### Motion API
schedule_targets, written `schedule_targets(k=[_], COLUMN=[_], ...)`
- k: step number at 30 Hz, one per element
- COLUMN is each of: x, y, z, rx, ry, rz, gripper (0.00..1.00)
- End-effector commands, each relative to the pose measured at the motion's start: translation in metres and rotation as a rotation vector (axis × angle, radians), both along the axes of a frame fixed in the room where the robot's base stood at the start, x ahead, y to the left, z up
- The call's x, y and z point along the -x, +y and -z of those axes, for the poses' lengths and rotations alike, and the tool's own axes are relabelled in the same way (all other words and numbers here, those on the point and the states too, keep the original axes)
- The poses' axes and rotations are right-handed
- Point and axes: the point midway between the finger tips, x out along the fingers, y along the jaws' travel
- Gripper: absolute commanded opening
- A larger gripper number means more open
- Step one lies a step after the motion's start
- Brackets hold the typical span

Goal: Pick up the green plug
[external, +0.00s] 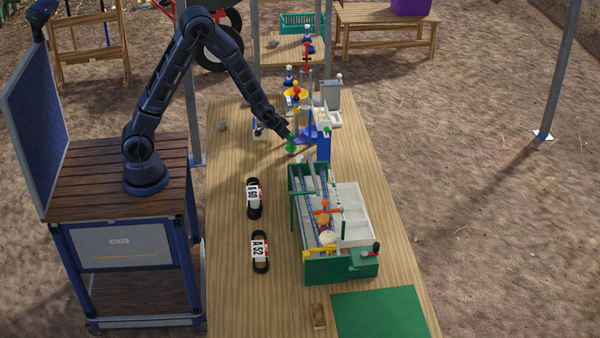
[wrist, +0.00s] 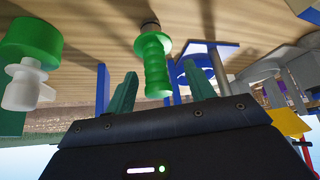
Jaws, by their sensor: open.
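The green plug (wrist: 154,66) is a ridged green cylinder with a dark round end, seen near the middle of the wrist view. In the external view a small green shape (external: 291,145) shows at the end of my arm; plug and green fingertips are hard to tell apart there. My gripper (wrist: 160,72) is open, with one green finger on each side of the plug in the picture. The plug lies between or just beyond the fingertips; the exact depth is unclear. No contact with either finger is visible. My gripper also shows in the external view (external: 287,136), over the wooden table.
A green cylinder with a white fitting (wrist: 28,80) is at the left of the wrist view. Blue posts and a grey cylinder stand close on the right. In the external view a green-framed machine (external: 325,268) stands nearer the camera. The wooden table's (external: 228,270) left strip holds two black-banded tags.

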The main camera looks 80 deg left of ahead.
Motion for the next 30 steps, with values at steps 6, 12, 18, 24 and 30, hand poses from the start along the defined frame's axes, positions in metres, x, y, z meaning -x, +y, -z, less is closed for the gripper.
schedule_targets(k=[6,12,18,24,30], x=[-0.016,-0.024,-0.025,-0.025,-0.025], y=[0.002,0.005,0.005,0.005,0.005], z=[0.022,0.034,0.035,0.035,0.035], rx=[0.0,0.0,0.0,0.0,0.0], ry=[0.001,0.001,0.0,0.0,0.0], rz=[-0.001,0.0,0.0,0.0,0.0], gripper=[0.54,0.54,0.54,0.3,0.03])
